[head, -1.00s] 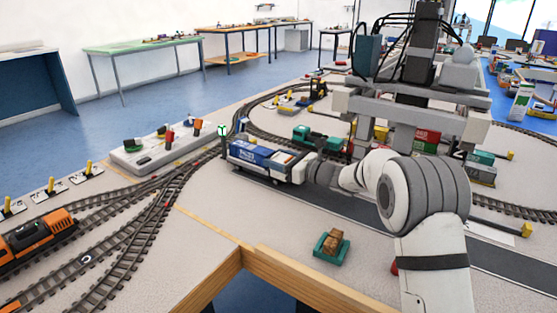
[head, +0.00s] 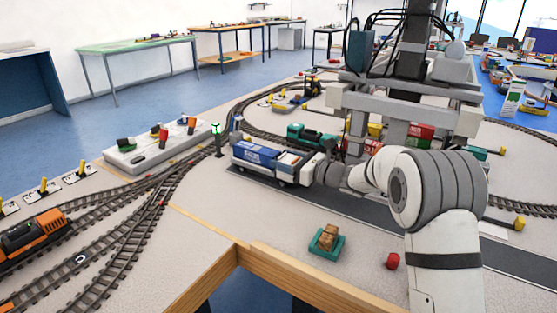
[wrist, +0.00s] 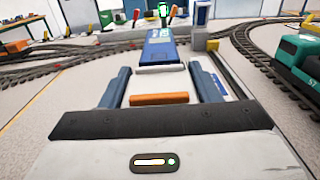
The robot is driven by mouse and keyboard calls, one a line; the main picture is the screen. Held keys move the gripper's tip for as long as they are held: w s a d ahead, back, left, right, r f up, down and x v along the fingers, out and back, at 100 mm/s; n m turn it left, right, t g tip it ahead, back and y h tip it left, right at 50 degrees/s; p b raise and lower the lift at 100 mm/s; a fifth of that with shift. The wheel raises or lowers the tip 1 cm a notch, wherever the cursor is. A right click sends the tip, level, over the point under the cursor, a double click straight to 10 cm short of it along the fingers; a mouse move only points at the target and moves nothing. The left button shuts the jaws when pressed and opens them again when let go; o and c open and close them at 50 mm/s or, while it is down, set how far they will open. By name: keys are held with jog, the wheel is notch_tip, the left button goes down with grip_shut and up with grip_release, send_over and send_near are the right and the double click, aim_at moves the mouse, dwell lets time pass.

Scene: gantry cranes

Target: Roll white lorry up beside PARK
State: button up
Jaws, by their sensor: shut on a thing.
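The white lorry (head: 291,166) stands on the dark road strip (head: 360,207), with a blue container (head: 254,155) at its left end. My gripper (head: 313,170) is at the lorry's right end. In the wrist view, the fingers of my gripper (wrist: 161,80) lie on both sides of a white part of the lorry (wrist: 158,84) with an orange bar. They are shut on it. The blue container also shows ahead of them (wrist: 160,52). I cannot make out the word PARK in either view.
A green-lit signal (head: 217,137) stands just beyond the lorry's left end. A green locomotive (head: 312,137) is on the track behind. The grey gantry crane (head: 405,98) straddles the road at right.

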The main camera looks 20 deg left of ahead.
jog(key=shift+d, duration=0.1)
jog(key=o, duration=1.2)
jog(key=shift+o, duration=0.2)
jog(key=shift+d, duration=0.1)
jog(key=p+v, duration=0.1)
jog(key=v, duration=0.6)
jog(key=shift+d, duration=0.35)
jog(key=shift+p, duration=0.3)
